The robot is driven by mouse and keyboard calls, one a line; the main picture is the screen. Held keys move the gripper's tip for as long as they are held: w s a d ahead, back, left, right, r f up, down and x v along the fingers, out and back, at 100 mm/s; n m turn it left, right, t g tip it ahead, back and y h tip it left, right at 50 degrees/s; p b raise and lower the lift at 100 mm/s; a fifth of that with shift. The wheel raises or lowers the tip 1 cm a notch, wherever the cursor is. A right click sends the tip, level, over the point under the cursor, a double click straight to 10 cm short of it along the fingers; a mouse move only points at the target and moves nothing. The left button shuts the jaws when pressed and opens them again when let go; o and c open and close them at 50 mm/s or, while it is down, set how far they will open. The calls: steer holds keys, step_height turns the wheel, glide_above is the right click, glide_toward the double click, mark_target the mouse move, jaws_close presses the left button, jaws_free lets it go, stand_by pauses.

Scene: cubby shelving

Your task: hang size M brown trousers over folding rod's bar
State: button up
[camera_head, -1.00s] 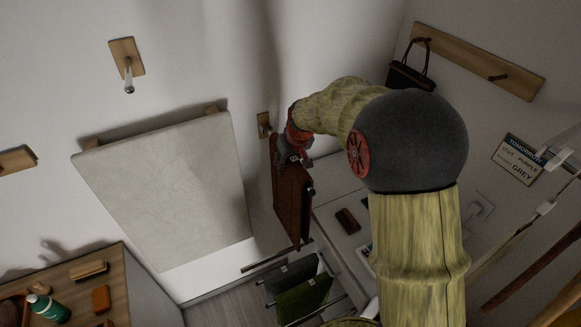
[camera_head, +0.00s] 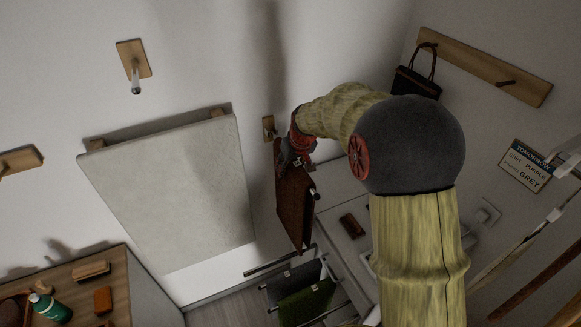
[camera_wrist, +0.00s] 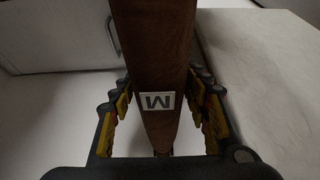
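The brown trousers (camera_head: 295,210), folded in a long panel, hang near the back wall, just below and right of a small wooden wall plate (camera_head: 269,128). A pale rod-like tip (camera_head: 315,195) shows at their right edge; whether they lie over a bar there is hidden. My gripper (camera_head: 300,152) is at their upper edge. In the wrist view the trousers (camera_wrist: 155,60), with a white M label, run between my gripper's two fingers (camera_wrist: 160,95). The fingers stand apart, close to the cloth on both sides; I cannot tell whether they press it.
Below is a rack with bars (camera_head: 278,262), holding grey and green cloths. A pale board (camera_head: 170,195) is on the wall to the left. A wooden-topped unit (camera_head: 75,295) holds a green bottle (camera_head: 50,308). A dark bag (camera_head: 415,82) hangs at the upper right.

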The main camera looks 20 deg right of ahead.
steer(key=shift+o, duration=0.8)
steer(key=v, duration=1.1)
steer(key=shift+s+r, duration=0.2)
steer(key=shift+r, duration=0.1)
steer(key=shift+s+a+r, duration=0.2)
steer(key=shift+s+a, duration=0.05)
steer(key=shift+s, duration=0.05)
steer(key=s+a+f+b, duration=0.2)
steer(key=s+a+b, duration=0.1)
steer(key=s, duration=0.6)
steer(key=s+a+f+b, duration=0.1)
steer(key=s+a+b, duration=0.2)
steer(key=s, duration=0.7)
steer(key=s+a+f+t+b, duration=0.1)
steer(key=s+a+f+b, duration=0.1)
steer(key=s+a, duration=0.4)
steer(key=s+b, duration=0.1)
steer(key=s, duration=0.2)
steer(key=shift+s+f+b, duration=0.3)
steer(key=shift+s+b, duration=0.05)
steer(key=shift+s, duration=0.05)
